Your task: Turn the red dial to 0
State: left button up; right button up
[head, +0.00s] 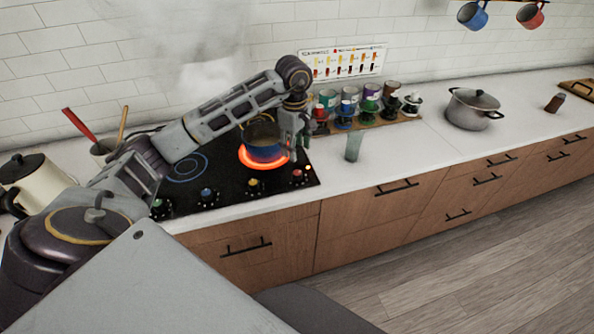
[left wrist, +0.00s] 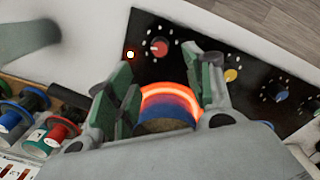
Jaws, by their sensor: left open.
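The red dial (head: 297,175) is at the front right corner of the black cooktop (head: 225,195). In the left wrist view the red dial (left wrist: 159,47) lies just beyond my fingertips, between the two fingers, with small white marks around it. The marks are too small to read. My left gripper (head: 297,148) is open and empty, pointing down above the cooktop, behind the dial and apart from it. In the left wrist view its green-padded fingers (left wrist: 168,68) are spread wide.
A blue pot (head: 263,150) sits on a glowing red burner (head: 250,164) close to my left gripper, with smoke above. Yellow (head: 254,184) and blue (head: 207,193) dials line the front edge. A glass (head: 353,148) and several colored jars (head: 345,115) stand to the right.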

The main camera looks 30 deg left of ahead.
aim_at(297, 173)
pick_arm(q)
notch_tip(297, 173, down, 9)
jog(key=shift+w+f+p, duration=0.1)
jog(key=shift+w+p, duration=0.05)
jog(key=shift+p, duration=0.45)
jog(key=shift+f, duration=0.95)
jog(key=c, duration=1)
jog(key=shift+n, duration=0.3)
